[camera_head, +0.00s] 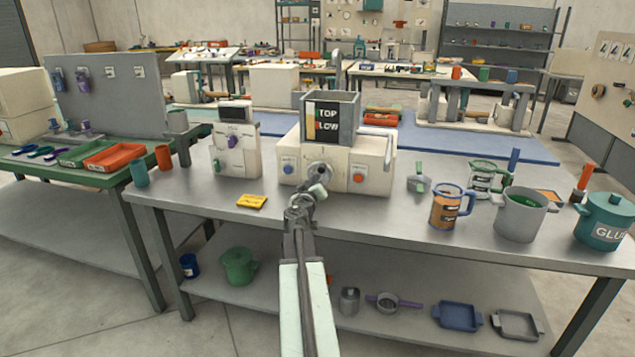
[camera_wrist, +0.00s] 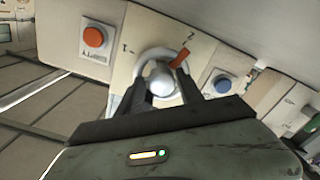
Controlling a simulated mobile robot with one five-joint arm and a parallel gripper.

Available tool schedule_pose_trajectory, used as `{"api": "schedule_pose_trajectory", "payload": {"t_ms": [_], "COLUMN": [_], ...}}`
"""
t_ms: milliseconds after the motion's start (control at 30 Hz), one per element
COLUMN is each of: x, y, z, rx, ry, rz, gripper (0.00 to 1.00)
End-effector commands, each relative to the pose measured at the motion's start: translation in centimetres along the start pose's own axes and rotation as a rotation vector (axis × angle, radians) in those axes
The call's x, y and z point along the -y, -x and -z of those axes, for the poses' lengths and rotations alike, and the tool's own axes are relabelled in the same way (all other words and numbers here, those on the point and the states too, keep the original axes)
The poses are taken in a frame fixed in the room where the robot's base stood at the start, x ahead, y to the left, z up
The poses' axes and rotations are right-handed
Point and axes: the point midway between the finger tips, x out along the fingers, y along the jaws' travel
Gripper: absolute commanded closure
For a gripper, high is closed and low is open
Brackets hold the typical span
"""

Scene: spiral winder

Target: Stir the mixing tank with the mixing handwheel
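The mixing tank (camera_head: 345,108) is a grey open box with a dark sign on its front, on top of a cream machine (camera_head: 378,150). The round grey mixing handwheel (camera_head: 320,170) is on the machine's front, between a blue and an orange button. In the wrist view the handwheel (camera_wrist: 152,58) has a silver rounded middle and an orange-red part at its upper right. My gripper (camera_head: 308,196) is right in front of it. In the wrist view my gripper (camera_wrist: 162,88) has its fingers apart, on either side of the silver middle. I see no clear contact. The tank's contents are hidden.
The table front is mostly clear.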

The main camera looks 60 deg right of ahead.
Motion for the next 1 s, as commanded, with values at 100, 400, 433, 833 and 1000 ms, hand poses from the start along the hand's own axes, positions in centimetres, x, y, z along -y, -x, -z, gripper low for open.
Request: {"api": "schedule_pose_trajectory", "payload": {"t_ms": [100, 400, 433, 833, 1000], "x": [0.1, -0.1, 0.0, 0.0, 0.7], "y": [0.0, 3.2, 3.8, 7.9, 8.1], "z": [0.0, -0.1, -0.1, 0.0, 0.4], "rx": [-0.001, -0.001, -0.001, 0.000, -0.004], "ry": [0.000, 0.000, 0.000, 0.000, -0.003], "rz": [0.001, 0.002, 0.002, 0.001, 0.010], "gripper": [0.56, 0.56, 0.56, 0.56, 0.56]}}
